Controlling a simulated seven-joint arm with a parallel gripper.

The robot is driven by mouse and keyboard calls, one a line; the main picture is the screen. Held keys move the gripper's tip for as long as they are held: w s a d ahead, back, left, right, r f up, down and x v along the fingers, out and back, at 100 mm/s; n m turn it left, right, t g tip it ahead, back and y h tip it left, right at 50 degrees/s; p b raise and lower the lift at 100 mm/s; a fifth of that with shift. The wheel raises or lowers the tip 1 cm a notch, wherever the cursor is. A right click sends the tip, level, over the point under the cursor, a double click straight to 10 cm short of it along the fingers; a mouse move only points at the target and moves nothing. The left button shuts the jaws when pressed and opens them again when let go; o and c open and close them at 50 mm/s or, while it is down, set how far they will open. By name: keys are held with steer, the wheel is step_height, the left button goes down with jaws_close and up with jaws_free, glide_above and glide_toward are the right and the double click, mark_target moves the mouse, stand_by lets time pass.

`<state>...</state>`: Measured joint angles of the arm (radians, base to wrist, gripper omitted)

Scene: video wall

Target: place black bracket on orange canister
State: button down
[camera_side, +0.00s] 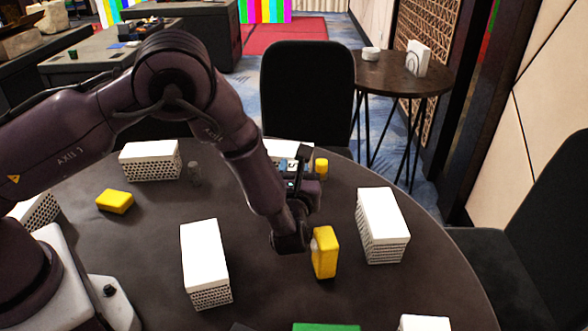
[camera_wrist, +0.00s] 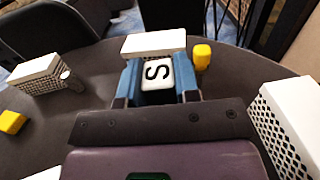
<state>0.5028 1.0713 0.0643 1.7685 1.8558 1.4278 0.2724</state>
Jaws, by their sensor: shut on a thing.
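My gripper (camera_wrist: 157,82) has blue fingers shut on a white block marked with a black S (camera_wrist: 156,72). In the side view my gripper (camera_side: 294,172) is near the far edge of the table, partly hidden by its own dark parts. A small yellow-orange cylinder (camera_side: 321,168), the closest match to the orange canister, stands upright just right of the gripper. It also shows in the wrist view (camera_wrist: 202,56), beyond and right of the held block, apart from it. I cannot make out a separate black bracket; the held thing looks white with black marking.
White boxes with perforated sides stand at the right (camera_side: 383,225), front left (camera_side: 206,263), back left (camera_side: 150,160) and behind the gripper (camera_side: 290,150). Bare dark tabletop (camera_side: 270,285) lies between.

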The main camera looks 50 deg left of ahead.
steer(key=shift+f, duration=0.1)
steer(key=c, duration=0.8)
jaws_free()
steer(key=shift+c, duration=0.2)
